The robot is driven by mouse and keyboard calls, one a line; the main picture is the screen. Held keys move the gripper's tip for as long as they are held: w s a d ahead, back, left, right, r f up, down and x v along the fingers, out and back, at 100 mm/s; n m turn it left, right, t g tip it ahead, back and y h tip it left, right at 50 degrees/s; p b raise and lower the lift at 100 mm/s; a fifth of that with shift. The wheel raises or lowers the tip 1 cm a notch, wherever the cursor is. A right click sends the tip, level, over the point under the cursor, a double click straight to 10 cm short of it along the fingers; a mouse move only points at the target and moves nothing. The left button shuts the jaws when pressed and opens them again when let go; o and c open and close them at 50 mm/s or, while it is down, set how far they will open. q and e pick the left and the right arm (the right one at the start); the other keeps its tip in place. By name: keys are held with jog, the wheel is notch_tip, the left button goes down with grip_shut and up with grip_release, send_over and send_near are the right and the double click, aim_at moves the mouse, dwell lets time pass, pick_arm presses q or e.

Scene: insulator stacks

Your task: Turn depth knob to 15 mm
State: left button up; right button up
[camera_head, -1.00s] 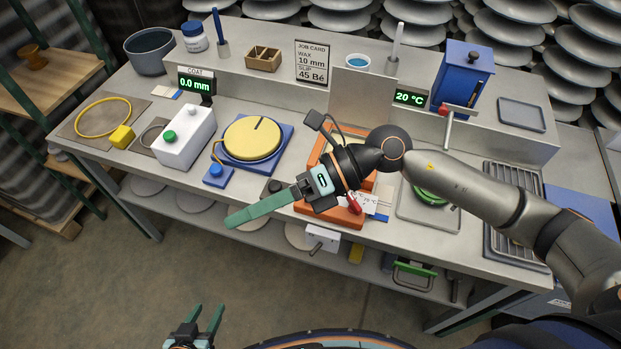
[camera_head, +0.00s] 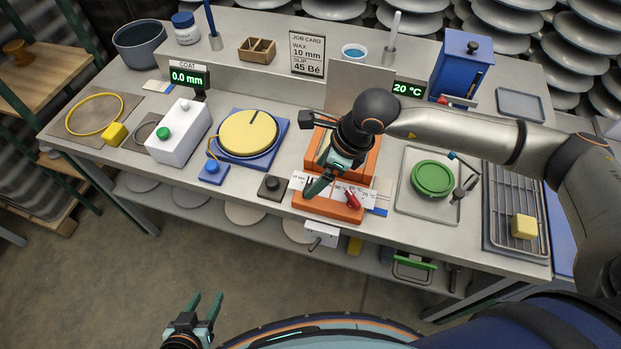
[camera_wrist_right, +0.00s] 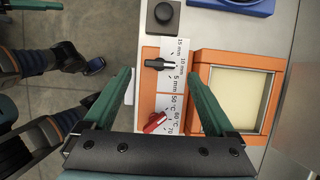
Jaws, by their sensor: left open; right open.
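The black depth knob (camera_wrist_right: 158,63) lies between my right gripper's fingertips in the right wrist view, with a gap on both sides. Its bar lies crosswise, its right end toward the 10 mm mark on the white scale (camera_wrist_right: 178,66) with 15, 10 and 5 mm marks. A red knob (camera_wrist_right: 154,122) sits beside the temperature marks of the same panel. My right gripper (camera_wrist_right: 159,76) is open and empty; in the head view (camera_head: 318,188) it hangs over the orange unit's front panel (camera_head: 330,207) and hides the depth knob. My left gripper (camera_head: 207,303) is open and empty, away from the bench.
The orange unit's cream-filled basin (camera_wrist_right: 238,96) is beside the right finger in the wrist view. A black square block with a round knob (camera_head: 273,187) stands left of the panel. A green disc (camera_head: 433,178) lies on a tray to the right. The floor in front is clear.

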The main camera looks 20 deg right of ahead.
aim_at(308, 185)
jog(key=shift+x, duration=2.3)
jog(key=c, duration=1.4)
